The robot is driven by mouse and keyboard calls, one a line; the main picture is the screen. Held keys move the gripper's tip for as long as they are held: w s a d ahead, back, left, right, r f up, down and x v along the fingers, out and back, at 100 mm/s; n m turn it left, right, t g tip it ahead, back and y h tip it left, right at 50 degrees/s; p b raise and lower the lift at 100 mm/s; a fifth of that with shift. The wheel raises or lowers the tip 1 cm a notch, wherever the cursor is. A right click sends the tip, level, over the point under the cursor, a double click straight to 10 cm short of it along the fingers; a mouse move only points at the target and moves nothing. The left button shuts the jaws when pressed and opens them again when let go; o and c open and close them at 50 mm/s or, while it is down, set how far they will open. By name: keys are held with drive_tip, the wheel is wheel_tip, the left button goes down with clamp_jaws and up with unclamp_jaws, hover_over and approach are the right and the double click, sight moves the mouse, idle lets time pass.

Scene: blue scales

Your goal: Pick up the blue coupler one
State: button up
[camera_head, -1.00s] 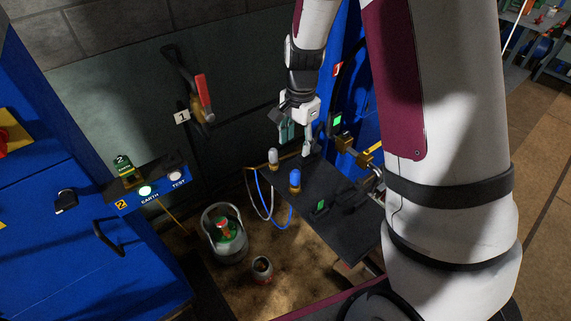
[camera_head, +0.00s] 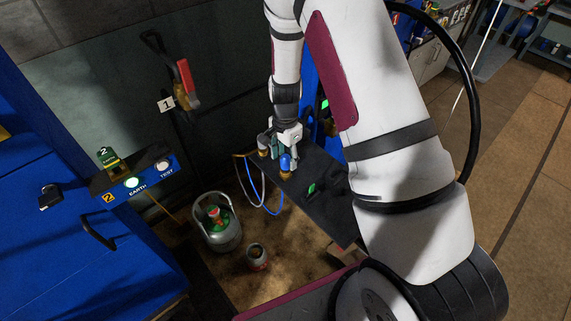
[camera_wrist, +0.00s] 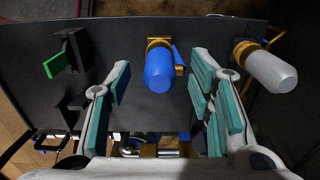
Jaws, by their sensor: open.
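The blue coupler (camera_head: 285,165) stands at the near left edge of a dark shelf (camera_head: 320,187). In the wrist view the blue coupler (camera_wrist: 159,68), with a brass collar, lies between the two finger pads, apart from both. My gripper (camera_head: 277,150) is open and directly behind the blue coupler in the head view. In the wrist view my gripper (camera_wrist: 158,92) shows teal pads on both sides and nothing held. A white-grey coupler (camera_wrist: 271,70) with a brass collar sits just outside the right finger; it also shows in the head view (camera_head: 263,142).
A green tab on a black bracket (camera_wrist: 54,66) is left of the fingers. Blue and pale hoses (camera_head: 262,196) hang below the shelf. A blue cabinet (camera_head: 80,250) is at left.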

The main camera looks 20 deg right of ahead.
sight(286, 166)
drive_tip(key=shift+f, duration=2.25)
clamp_jaws()
drive_tip(key=shift+r, duration=0.85)
drive_tip(key=shift+s+r, duration=0.2)
drive_tip(key=shift+r, duration=0.85)
drive_tip(key=s+r, duration=0.1)
drive_tip(key=s, duration=1.4)
drive_tip(key=shift+s+a+r, duration=0.15)
drive_tip(key=shift+s+a, duration=0.15)
drive_tip(key=shift+a, duration=0.1)
